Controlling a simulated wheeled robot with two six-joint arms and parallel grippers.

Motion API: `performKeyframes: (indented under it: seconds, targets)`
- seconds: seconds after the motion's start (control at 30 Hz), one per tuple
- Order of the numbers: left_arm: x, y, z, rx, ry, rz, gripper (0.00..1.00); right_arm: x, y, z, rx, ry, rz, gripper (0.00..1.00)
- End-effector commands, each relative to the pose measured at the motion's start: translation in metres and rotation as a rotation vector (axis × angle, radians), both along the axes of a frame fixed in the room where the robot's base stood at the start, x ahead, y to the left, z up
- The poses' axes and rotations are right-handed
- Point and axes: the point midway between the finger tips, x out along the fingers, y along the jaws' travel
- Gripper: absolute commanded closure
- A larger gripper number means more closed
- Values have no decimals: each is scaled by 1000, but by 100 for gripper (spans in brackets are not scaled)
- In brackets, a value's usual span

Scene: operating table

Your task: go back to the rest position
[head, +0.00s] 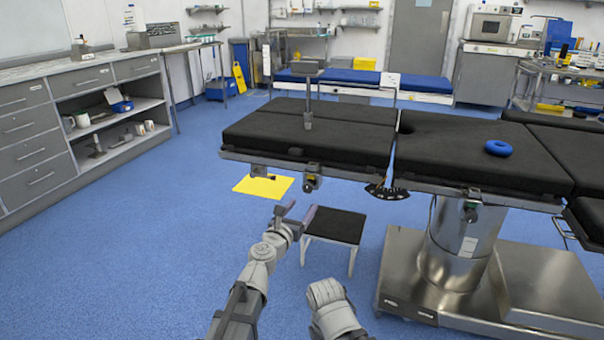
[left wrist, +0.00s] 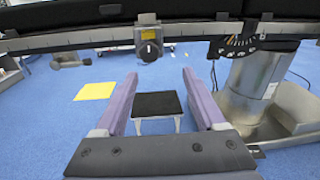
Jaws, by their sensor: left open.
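My left gripper (head: 297,214) is in front of the near edge of the black operating table (head: 345,135), a little below its side rail. In the left wrist view its two purple fingers (left wrist: 158,88) are wide apart with nothing between them; a stool shows beyond through the gap. The table's rail and clamp cross the top of that view, apart from the fingers. Part of my right arm (head: 333,308) shows at the bottom of the head view; its gripper is not seen.
A small black-topped stool (head: 334,226) stands just beyond my left gripper. A yellow sheet (head: 263,187) lies on the blue floor. The table's steel pedestal (head: 459,245) is at right. A blue ring (head: 498,148) lies on the table. Floor at left is clear up to the cabinets (head: 35,150).

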Motion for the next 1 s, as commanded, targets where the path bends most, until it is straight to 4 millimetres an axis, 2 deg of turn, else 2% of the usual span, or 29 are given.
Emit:
performKeyframes:
  seconds: [0.07,0.13,0.23,0.33,0.4,0.5,0.7,0.9,0.93,1.0]
  targets:
    - [-15,-10,-11,255,-61,-99,28,0,0,0,0,0,0,50]
    - [-33,-18,-31,555,-129,-226,28,0,0,0,0,0,0,50]
    - [-65,-20,-72,998,-225,-450,28,0,0,0,0,0,0,50]
    - [-100,-3,-118,1398,-306,-716,28,0,0,0,0,0,0,50]
    - [-125,16,-147,1616,-348,-911,28,0,0,0,0,0,0,50]
    - [-156,46,-176,1830,-390,-1169,28,0,0,0,0,0,0,50]
    - [-204,102,-206,2032,-430,-1597,28,0,0,0,0,0,0,50]
    - [-246,151,-215,2078,-445,-1979,28,0,0,0,0,0,0,50]
    - [-251,154,-214,2076,-452,-2025,28,0,0,2,0,0,0,50]
    - [-254,134,-205,2078,-494,-2056,28,0,0,11,0,0,0,50]
